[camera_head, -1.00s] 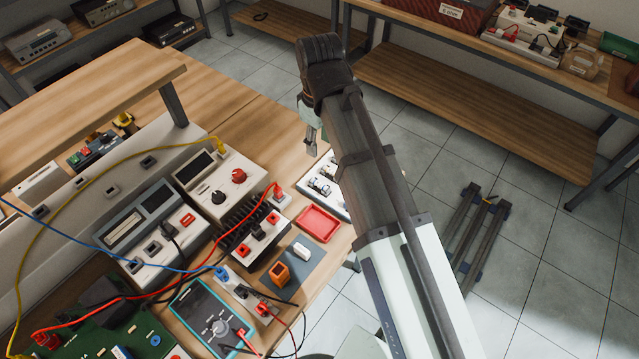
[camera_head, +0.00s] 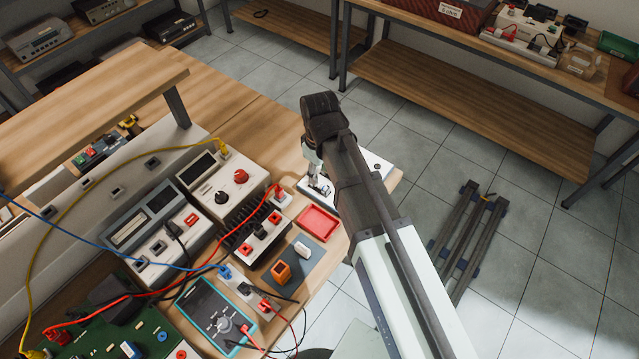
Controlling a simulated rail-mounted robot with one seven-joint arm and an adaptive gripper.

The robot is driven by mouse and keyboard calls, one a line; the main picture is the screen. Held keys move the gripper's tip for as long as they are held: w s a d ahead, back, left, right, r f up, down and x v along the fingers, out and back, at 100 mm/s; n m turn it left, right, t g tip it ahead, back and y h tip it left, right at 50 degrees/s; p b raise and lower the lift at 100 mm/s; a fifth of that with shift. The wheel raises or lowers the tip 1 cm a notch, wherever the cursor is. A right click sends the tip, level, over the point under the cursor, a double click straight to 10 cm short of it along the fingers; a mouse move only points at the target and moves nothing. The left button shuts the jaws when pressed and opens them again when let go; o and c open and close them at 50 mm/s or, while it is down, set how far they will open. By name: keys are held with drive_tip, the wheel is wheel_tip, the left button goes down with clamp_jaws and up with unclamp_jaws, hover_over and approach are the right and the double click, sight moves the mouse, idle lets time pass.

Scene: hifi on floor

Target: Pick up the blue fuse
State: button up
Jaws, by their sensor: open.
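I cannot make out a blue fuse with certainty. My gripper (camera_head: 318,185) points down over the white board with small fittings (camera_head: 372,164) at the bench's right end. The arm hides much of the gripper and of the board, and the fingertips are small in this view. No held object shows. A blue plug (camera_head: 225,271) stands at the end of a blue cable. Small blue parts (camera_head: 162,337) show on the green board at the lower left.
A red tray (camera_head: 319,222) and a grey mat (camera_head: 316,252) with an orange block (camera_head: 281,272) and a white block (camera_head: 302,248) lie near the bench edge. Instruments (camera_head: 230,185) with cables and a teal-edged meter (camera_head: 212,312) stand left of them.

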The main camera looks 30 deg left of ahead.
sight(320, 184)
drive_tip(key=shift+f+p, duration=1)
drive_tip(key=shift+f, duration=1.45)
clamp_jaws()
